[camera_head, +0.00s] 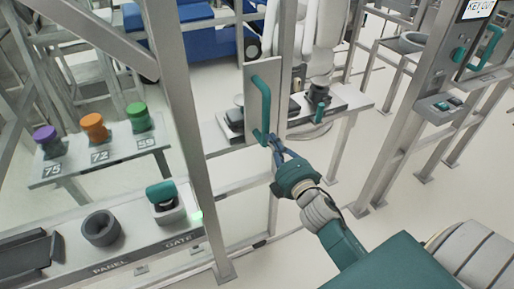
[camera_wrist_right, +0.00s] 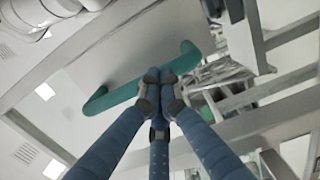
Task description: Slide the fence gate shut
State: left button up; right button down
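The gate panel (camera_head: 249,78) is a narrow pale upright plate with a tall teal handle (camera_head: 261,108), standing near the middle of the head view. My right gripper (camera_head: 275,145) has blue fingers that reach up and left to the handle's lower end. In the right wrist view the handle (camera_wrist_right: 108,97) runs slantwise behind my fingertips (camera_wrist_right: 158,88), which are drawn close together and overlap it. Whether they touch or grip it is unclear. A button box (camera_head: 171,205) with a raised teal cover and a lit green light stands by the GATE label. My left gripper is not in view.
A grey post (camera_head: 190,130) stands left of the gate. Numbered stands hold purple, orange and green knobs (camera_head: 138,117) at left. A bench (camera_head: 345,103) with dark fixtures lies behind the gate. A control panel (camera_head: 440,106) is at right. Pale floor is open right of my arm.

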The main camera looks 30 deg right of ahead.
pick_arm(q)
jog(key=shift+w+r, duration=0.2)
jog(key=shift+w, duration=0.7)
pick_arm(e)
jog(key=d, duration=0.6)
jog(key=shift+s+f, duration=0.1)
jog(key=shift+s, duration=0.1)
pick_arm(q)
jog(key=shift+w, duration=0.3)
pick_arm(e)
jog(key=shift+a, duration=0.15)
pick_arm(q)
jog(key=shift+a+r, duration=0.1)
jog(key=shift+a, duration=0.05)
pick_arm(e)
jog(key=shift+a+f, duration=0.1)
